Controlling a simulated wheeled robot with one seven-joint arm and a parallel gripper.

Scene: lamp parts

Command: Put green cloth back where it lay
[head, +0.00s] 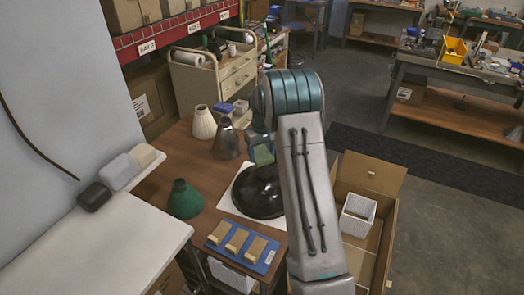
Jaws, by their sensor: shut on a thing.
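A small green patch (263,154), which looks like the green cloth, shows at the end of my arm, just left of the arm link. My gripper (259,140) is shut on it, over the wooden table, and my arm hides part of both. Below it a glossy black round lamp part (262,197) sits on a white sheet (232,208). I cannot tell whether the cloth touches the black part.
A dark green shade (185,199), a grey shade (227,141) and a cream shade (204,122) stand on the wooden table. A blue tray (221,248) with tan blocks lies at the front. An open cardboard box (370,180) with a white basket (357,215) is at right.

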